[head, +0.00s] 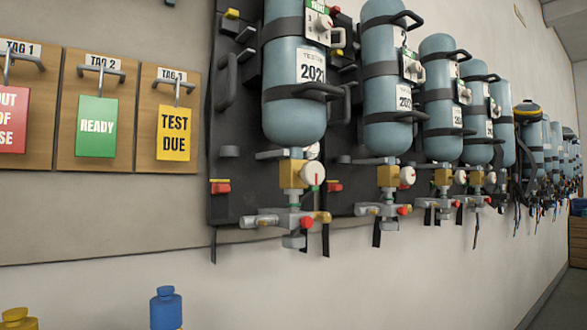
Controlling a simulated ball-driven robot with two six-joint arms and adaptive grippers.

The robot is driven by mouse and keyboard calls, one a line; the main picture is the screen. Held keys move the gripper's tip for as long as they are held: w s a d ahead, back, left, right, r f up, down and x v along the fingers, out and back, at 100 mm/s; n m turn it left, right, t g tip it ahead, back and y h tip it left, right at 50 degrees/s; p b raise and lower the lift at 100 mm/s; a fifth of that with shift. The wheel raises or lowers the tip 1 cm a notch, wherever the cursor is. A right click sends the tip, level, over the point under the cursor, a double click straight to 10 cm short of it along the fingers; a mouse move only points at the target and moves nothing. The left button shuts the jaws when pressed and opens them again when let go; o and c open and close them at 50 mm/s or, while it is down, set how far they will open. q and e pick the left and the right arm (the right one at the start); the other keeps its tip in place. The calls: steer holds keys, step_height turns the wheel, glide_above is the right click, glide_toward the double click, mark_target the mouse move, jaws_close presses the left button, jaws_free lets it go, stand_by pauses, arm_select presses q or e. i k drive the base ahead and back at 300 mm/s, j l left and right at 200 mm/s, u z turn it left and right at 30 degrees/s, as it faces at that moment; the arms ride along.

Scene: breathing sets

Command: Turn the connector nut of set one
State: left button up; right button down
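The nearest breathing set hangs on a dark backplate (228,185) in the middle. No number on it marks it as set one. Its blue-grey cylinder (294,115) hangs valve-down, with a label reading 2021. Below the cylinder is a brass-coloured valve block (293,174) with a round white gauge (313,174). Under that is a grey cross-shaped fitting (292,218) with a grey end piece (262,221) on the left, a red knob (306,223) and a brass-coloured end (322,217) on the right. I cannot tell which part is the connector nut. Neither gripper is in view.
More sets, such as the second cylinder (387,90), recede along the wall to the right. Hanging tags read READY (97,143) and TEST DUE (174,146). Blue (166,310) and yellow (18,320) capped objects show at the bottom edge. The wall below the sets is clear.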

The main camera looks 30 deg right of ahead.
mark_target(294, 240)
steer(key=l+z, duration=0.3)
steer(key=z, duration=0.15)
steer(key=i+l+z, duration=0.1)
steer(key=l+z, duration=0.15)
steer(key=z, duration=0.15)
